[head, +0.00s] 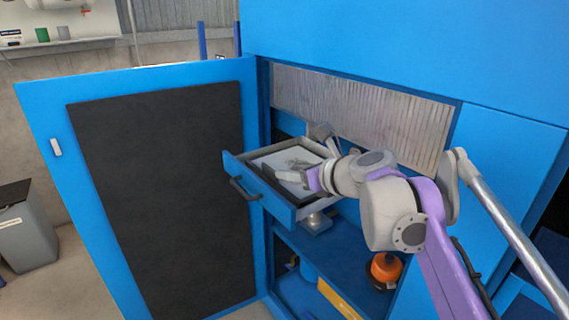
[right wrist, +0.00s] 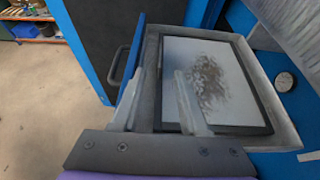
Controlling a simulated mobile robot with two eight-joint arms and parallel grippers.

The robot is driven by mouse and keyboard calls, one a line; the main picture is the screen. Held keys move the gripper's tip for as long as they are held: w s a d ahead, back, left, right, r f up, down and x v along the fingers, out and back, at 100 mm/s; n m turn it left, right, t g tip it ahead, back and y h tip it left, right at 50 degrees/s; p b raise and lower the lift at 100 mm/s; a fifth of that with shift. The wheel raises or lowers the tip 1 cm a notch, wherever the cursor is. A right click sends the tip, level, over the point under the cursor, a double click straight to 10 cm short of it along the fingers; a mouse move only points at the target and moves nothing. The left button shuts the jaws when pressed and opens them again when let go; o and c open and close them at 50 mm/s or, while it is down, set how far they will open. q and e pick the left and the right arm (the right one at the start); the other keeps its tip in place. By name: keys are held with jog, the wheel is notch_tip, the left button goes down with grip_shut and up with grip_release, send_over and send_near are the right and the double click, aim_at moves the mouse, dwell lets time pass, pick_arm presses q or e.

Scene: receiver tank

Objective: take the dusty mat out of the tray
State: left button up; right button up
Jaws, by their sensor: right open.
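The tray (head: 277,203) is a pulled-out drawer with a blue front, grey walls and a black handle. Its grey wall also shows in the right wrist view (right wrist: 272,92). The mat (right wrist: 232,78) lies in the tray; it is pale with a dark border and a patch of brown dust near its middle. It is partly covered by my gripper in the head view (head: 268,161). My right gripper (head: 286,170) is open and empty over the tray. In the right wrist view (right wrist: 159,75) one finger overlaps the tray's front side, the other the mat. Contact cannot be told.
A blue cabinet door (head: 150,180) with a black panel stands open left of the tray. A pleated filter (head: 360,112) is behind and above. An orange-and-black item (head: 385,270) stands on the lower shelf. A grey bin (head: 27,235) is at far left.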

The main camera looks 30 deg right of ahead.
aim_at(271, 168)
jog(key=x, duration=1)
jog(key=shift+w+b, duration=0.25)
jog(key=shift+b, duration=0.05)
grip_shut()
dwell(1.1)
